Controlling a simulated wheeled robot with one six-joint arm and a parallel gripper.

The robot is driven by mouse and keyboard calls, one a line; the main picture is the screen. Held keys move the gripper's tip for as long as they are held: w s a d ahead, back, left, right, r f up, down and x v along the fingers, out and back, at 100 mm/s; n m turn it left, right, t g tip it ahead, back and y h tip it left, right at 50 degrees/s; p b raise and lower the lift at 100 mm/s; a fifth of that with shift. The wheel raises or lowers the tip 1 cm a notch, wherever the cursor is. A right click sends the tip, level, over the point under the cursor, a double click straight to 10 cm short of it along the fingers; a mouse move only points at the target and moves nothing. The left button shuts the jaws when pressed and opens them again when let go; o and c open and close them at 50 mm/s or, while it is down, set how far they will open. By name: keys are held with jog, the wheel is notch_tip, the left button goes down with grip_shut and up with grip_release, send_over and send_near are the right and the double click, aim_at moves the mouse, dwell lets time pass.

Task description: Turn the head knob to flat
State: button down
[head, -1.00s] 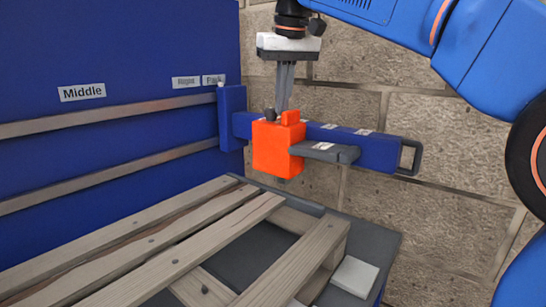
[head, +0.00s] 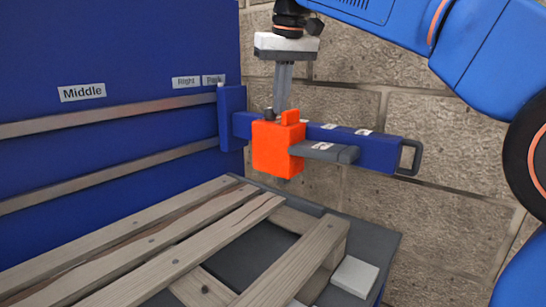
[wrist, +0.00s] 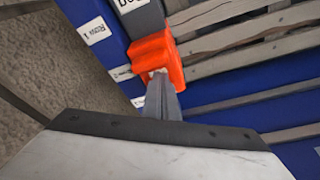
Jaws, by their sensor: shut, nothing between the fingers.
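The orange head (head: 277,150) is a block on the blue beam (head: 378,152). A raised orange tab (head: 290,117) and a small dark round piece (head: 269,114) stand on its top; I cannot tell for sure which is the knob, or its setting. My gripper (head: 281,107) points down with its fingers shut and empty. The fingertips are at the head's top, between the dark piece and the tab; contact is unclear. In the wrist view the shut fingers (wrist: 160,80) reach the orange head (wrist: 155,57) and hide part of its top.
A grey arm (head: 325,151) sticks out from the head to the right. A dark handle (head: 410,157) ends the beam. A wooden pallet (head: 150,250) lies below. A blue panel with rails and a "Middle" label (head: 82,92) stands left; a stone wall (head: 450,130) stands behind.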

jog(key=shift+s+a, duration=0.3)
jog(key=shift+a, duration=0.7)
dwell(0.3)
jog(key=shift+s, duration=0.45)
jog(key=shift+w+a+v, duration=0.1)
jog(key=shift+w+v, duration=0.1)
jog(key=shift+v, duration=0.75)
jog(key=shift+w+a+v, duration=0.1)
jog(key=shift+w+v, duration=0.15)
jog(key=shift+v, duration=0.75)
jog(key=shift+w+a+v, duration=0.1)
jog(key=shift+w+v, duration=0.1)
jog(key=shift+v, duration=0.75)
jog(key=shift+r, duration=0.2)
jog(key=shift+d, duration=0.1)
